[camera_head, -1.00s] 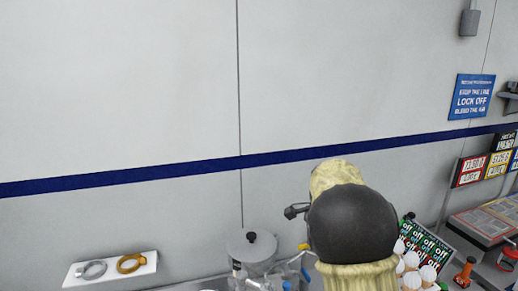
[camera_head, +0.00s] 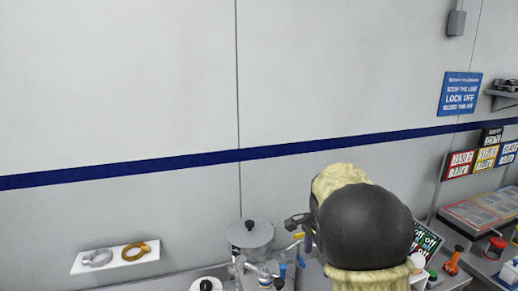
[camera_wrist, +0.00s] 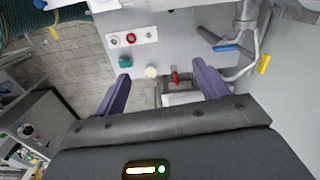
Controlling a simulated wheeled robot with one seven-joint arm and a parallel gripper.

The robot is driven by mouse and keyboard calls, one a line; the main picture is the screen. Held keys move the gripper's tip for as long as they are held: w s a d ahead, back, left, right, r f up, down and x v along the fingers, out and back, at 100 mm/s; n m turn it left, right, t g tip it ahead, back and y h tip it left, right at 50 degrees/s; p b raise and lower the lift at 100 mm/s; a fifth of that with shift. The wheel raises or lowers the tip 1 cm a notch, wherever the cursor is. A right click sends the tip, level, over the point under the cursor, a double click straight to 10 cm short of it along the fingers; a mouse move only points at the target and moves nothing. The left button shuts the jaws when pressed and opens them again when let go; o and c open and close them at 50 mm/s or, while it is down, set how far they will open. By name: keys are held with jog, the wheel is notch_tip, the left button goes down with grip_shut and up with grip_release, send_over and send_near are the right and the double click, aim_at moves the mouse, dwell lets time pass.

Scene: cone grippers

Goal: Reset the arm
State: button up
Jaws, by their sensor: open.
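My gripper (camera_wrist: 160,84) shows in the wrist view with its two purple fingers spread wide apart. It is open, with nothing held between the fingers. Beyond the fingers is a grey machine panel (camera_wrist: 150,48) with a red lever (camera_wrist: 175,77), a green button and a pale round knob. In the head view my arm's dark round joint and cream cover fill the lower right, and they hide part of the bench.
A lidded grey pot (camera_head: 250,240) stands left of my arm.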

jog(key=s+f+n+t+b, duration=0.1)
jog(key=s+f+n, duration=0.3)
jog(key=s, duration=0.5)
jog(key=s+f+n+t, duration=0.1)
jog(key=s+f+n, duration=0.3)
jog(key=s+n, duration=0.5)
jog(key=shift+s+a+f+b, duration=0.15)
jog(key=shift+s+f+b, duration=0.25)
jog(key=shift+s, duration=0.4)
jog(key=shift+c, duration=0.4)
